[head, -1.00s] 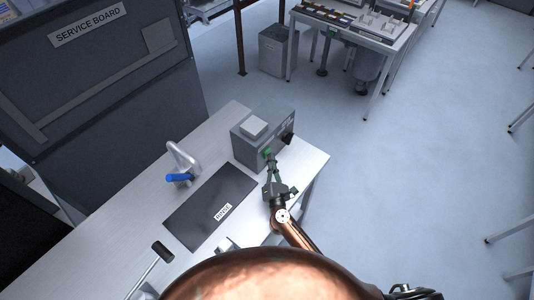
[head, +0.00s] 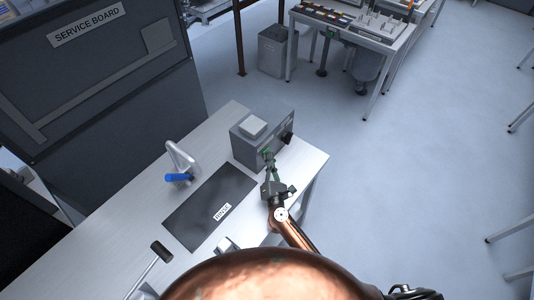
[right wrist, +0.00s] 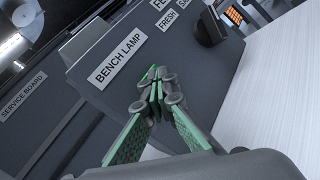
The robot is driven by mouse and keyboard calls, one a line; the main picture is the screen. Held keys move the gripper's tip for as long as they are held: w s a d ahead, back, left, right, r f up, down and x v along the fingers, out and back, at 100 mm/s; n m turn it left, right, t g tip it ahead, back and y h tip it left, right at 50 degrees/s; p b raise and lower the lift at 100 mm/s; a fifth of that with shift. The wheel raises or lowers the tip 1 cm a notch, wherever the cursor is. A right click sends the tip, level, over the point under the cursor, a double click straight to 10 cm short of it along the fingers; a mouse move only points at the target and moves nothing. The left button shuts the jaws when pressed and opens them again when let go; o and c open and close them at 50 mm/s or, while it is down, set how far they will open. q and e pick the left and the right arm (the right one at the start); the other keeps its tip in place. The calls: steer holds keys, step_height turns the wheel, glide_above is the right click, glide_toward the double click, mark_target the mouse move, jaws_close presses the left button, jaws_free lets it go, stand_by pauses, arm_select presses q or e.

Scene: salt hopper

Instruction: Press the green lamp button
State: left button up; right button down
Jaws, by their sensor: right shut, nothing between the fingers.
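The grey control box (head: 247,150) stands at the far right end of the bench. The green lamp button (head: 266,151) is low on its front face, largely covered by my fingertips. My right gripper (head: 269,157) is shut and empty, with its tips at the button; I cannot tell whether they touch or press it. In the right wrist view the shut fingertips (right wrist: 158,88) are just below the "BENCH LAMP" label (right wrist: 117,60). A bit of green shows behind them, but I cannot tell button from finger pad there. My left gripper is not in view.
A black knob (right wrist: 209,28) sticks out of the box to the right of the label. A dark mat (head: 195,220), a blue-handled tap (head: 179,177) and a black-headed lever (head: 161,251) are on the bench to the left.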

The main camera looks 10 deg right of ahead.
steer(key=shift+a+r, duration=0.15)
stand_by(0.3)
steer(key=s+d, duration=0.4)
steer(key=shift+s+d, duration=0.2)
steer(key=shift+d, duration=0.05)
stand_by(0.5)
